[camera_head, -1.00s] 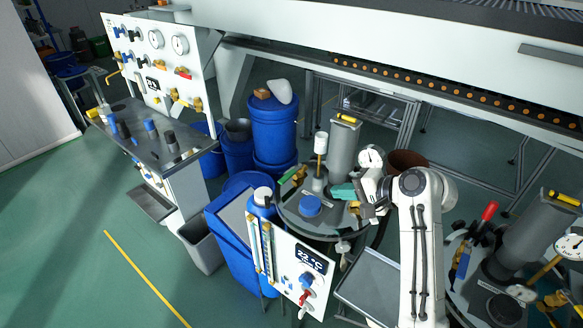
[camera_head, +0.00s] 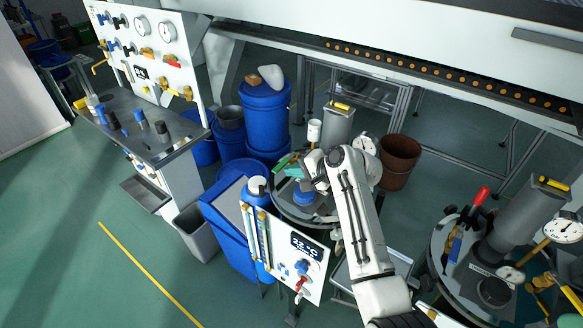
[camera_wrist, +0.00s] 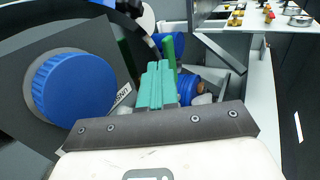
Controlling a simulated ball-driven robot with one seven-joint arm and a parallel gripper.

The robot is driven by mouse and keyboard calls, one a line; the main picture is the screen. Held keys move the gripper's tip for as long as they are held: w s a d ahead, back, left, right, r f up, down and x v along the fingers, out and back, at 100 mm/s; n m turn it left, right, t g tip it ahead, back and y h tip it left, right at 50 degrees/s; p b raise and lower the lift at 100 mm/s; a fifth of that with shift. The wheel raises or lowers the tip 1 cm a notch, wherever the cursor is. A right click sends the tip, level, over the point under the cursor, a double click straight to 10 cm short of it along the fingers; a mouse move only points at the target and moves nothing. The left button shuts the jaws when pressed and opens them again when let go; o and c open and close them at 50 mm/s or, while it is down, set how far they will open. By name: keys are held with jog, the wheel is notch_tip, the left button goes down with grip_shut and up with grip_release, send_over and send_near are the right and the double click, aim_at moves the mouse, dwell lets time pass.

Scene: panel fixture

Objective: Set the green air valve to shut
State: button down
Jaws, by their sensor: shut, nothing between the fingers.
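The green valve handle (camera_head: 286,161) shows at the left rim of the round grey-topped station (camera_head: 283,208), slanting up to the right. In the wrist view the green handle (camera_wrist: 168,47) stands just beyond my fingertips. My gripper (camera_head: 292,171) has teal fingers pressed together with nothing between them. They point at the handle; I cannot tell whether they touch it. The teal fingers also fill the middle of the wrist view (camera_wrist: 157,80). My arm hides much of the station, and the valve's body is hidden.
A blue round cap (camera_head: 303,198) sits on the station close to my gripper and looms at left in the wrist view (camera_wrist: 68,88). A grey cylinder (camera_head: 338,126) rises behind. A panel with a temperature display (camera_head: 300,262) stands in front. Blue drums (camera_head: 264,105) stand behind left.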

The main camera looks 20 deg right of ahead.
jog(key=shift+w+a, duration=0.25)
jog(key=shift+w, duration=0.05)
jog(key=shift+a, duration=0.15)
